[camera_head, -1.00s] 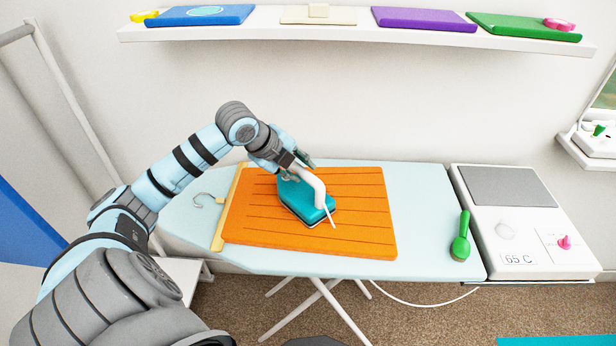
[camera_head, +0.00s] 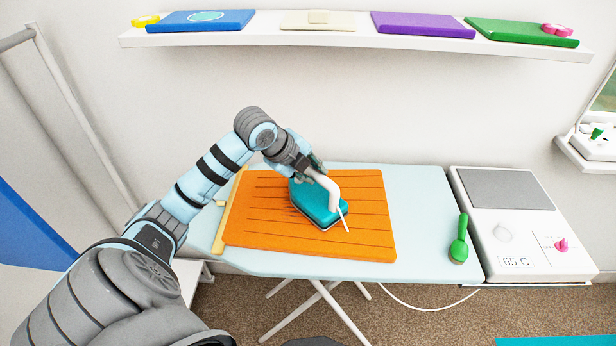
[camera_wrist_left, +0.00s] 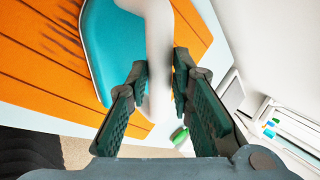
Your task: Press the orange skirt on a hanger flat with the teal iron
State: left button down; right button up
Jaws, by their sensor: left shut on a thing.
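The orange skirt (camera_head: 270,230) lies on the pale blue ironing board (camera_head: 415,215), with dark pleat lines across it. My left gripper (camera_head: 316,168) is shut on that handle. In the left wrist view, the fingers (camera_wrist_left: 160,85) stand on both sides of the white handle, and the teal body (camera_wrist_left: 112,45) is over the orange cloth. My right gripper is not in view.
A green brush-like tool (camera_head: 459,240) lies at the board's right end. A white station (camera_head: 525,235) reading 65 C, with a grey pad and pink knob, stands to the right. A wall shelf (camera_head: 350,38) holds several folded coloured items.

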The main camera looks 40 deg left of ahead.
pick_arm(q)
jog(key=shift+w+d+r, duration=0.15)
jog(key=shift+w+d, duration=0.05)
jog(key=shift+d, duration=0.05)
jog(key=shift+s+a+f+b, duration=0.15)
jog(key=shift+s+a+b, duration=0.35)
jog(key=shift+s+a, duration=0.3)
jog(key=shift+s+a+f+b, duration=0.1)
jog(key=shift+s+a+b, duration=0.35)
jog(key=shift+s+a, duration=0.3)
jog(key=shift+w+d+r+p, duration=0.25)
jog(key=shift+w+d+p, duration=0.35)
jog(key=shift+w+d, duration=0.5)
jog(key=shift+w+d+f, duration=0.1)
jog(key=shift+w+d, duration=0.2)
jog(key=shift+d, duration=0.2)
jog(key=s+a, duration=0.1)
jog(key=s+a+b, duration=0.1)
jog(key=a+b, duration=0.1)
jog(key=shift+s+a+f, duration=0.1)
jog(key=shift+s+f, duration=0.15)
jog(key=shift+s, duration=0.15)
jog(key=shift+r, duration=0.1)
